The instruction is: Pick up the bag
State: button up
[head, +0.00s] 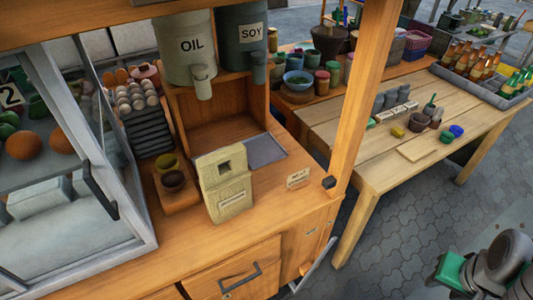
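A beige, upright, bag-like pack (224,184) stands on the wooden counter, near its front edge, left of the wooden post. It has a small dark square on its upper front and a pale label strip lower down. It is the only thing I see that could be the bag, though its material is hard to tell. Dark grey and green parts at the lower right corner look like my arm, well apart from the pack. No gripper fingers show.
OIL (189,50) and SOY (241,38) containers stand above and behind. A glass case (75,150) is left, a wooden post (362,95) right.

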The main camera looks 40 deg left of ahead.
aim_at(227, 191)
jog(key=i, duration=0.65)
jog(key=u, duration=4.3)
jog(key=i, duration=0.5)
jog(key=z, duration=0.05)
